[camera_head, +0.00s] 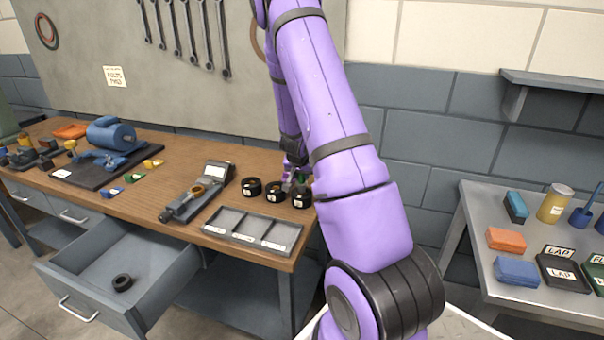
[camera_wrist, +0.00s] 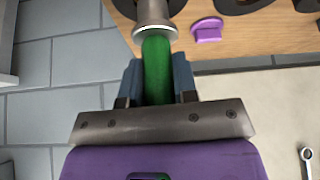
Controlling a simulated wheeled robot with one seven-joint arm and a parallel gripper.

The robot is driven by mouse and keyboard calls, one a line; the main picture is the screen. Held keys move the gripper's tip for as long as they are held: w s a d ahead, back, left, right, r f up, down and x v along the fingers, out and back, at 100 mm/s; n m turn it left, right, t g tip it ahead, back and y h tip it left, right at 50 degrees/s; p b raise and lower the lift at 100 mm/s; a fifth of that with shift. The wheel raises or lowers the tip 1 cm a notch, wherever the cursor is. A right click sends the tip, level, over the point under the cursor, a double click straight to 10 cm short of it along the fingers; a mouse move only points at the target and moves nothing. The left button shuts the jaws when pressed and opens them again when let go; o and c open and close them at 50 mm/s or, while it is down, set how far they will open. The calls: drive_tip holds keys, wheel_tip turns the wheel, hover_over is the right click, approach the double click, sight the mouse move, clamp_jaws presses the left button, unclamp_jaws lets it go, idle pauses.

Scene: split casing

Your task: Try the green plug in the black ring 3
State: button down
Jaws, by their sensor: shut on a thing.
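My gripper (camera_wrist: 157,85) is shut on the green plug (camera_wrist: 156,65), whose green handle lies between the jaws in the wrist view. The plug's grey metal end points toward the top of that view, at a dark ring (camera_wrist: 122,6). I cannot tell whether the metal end is inside the ring or only in front of it. In the head view three black rings stand in a row: left (camera_head: 251,187), middle (camera_head: 276,191) and right (camera_head: 302,198). Their labels are too small to read. A bit of green shows just above the right ring; my arm hides much of the gripper.
A grey sectioned tray (camera_head: 253,230) lies in front of the rings. A caliper-like gauge (camera_head: 198,191) is to their left. A small purple piece (camera_wrist: 207,29) lies on the wood beside the plug. An open drawer (camera_head: 130,273) holds a black ring (camera_head: 122,282).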

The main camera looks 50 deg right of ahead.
sight(302, 181)
drive_tip(key=shift+f, duration=1.75)
idle(2.0)
drive_tip(key=shift+r, duration=0.4)
drive_tip(key=shift+r, duration=0.35)
drive_tip(key=shift+r, duration=1.5)
drive_tip(key=shift+r, duration=2)
drive_tip(key=shift+s+a, duration=0.1)
